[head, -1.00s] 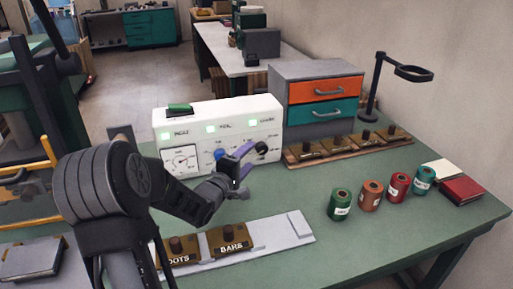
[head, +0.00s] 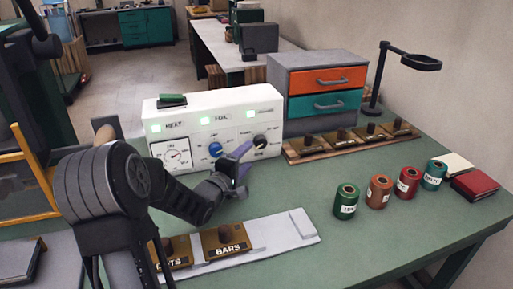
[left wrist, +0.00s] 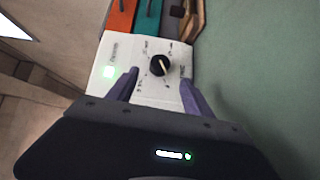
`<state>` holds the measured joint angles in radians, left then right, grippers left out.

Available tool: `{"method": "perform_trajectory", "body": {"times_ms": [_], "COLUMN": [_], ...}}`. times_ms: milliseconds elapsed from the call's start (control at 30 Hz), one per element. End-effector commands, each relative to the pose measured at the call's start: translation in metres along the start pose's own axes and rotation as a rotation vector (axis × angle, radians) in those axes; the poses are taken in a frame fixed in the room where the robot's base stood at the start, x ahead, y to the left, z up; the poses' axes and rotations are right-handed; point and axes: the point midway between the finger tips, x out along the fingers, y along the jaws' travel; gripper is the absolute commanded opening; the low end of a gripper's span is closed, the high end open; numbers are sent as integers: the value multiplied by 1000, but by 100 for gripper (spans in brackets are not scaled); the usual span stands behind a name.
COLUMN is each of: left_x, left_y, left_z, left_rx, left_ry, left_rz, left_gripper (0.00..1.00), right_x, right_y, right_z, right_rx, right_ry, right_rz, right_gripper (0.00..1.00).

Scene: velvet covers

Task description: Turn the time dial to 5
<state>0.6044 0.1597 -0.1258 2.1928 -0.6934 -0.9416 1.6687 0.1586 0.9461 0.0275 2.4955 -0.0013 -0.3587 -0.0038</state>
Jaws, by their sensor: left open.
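The white control box (head: 192,118) stands on the green table, with lit green lamps over its labels. Its front has a gauge (head: 177,155), a blue dial (head: 215,149) in the middle and a black dial (head: 260,141) at the right. In the left wrist view the black dial (left wrist: 160,65) has a pale pointer line; the marks around it are too small to read. My left gripper (head: 241,162) is open and empty in front of the box. In the left wrist view its purple fingers (left wrist: 158,88) lie either side of the black dial, apart from it. My right gripper is not seen.
A drawer unit (head: 325,57) with orange and teal drawers stands right of the box. A magnifier stand (head: 378,80), several spools (head: 379,191), stamps on a wooden rack (head: 340,138) and a grey tray (head: 275,232) share the table.

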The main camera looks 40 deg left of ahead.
Motion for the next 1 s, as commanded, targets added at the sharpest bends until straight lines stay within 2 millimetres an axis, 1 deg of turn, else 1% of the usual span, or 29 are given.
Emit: {"method": "perform_trajectory", "body": {"times_ms": [400, 500, 600, 833, 1000], "left_x": [59, 68, 72, 72, 72], "left_y": [0, 0, 1, 0, 0], "left_z": [1, 1, 0, 0, 0], "left_rx": [0, 0, 0, 0, 0], "left_ry": [-2, -2, -1, 0, 0], "left_rz": [1, 0, 1, 1, 1], "left_gripper": [59, 59, 59, 59, 45], "right_x": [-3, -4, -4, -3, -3], "right_y": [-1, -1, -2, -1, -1], "right_z": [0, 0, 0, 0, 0], "right_rx": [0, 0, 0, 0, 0], "right_ry": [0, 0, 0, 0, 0], "right_rz": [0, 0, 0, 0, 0], "right_gripper": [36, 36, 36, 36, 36]}}
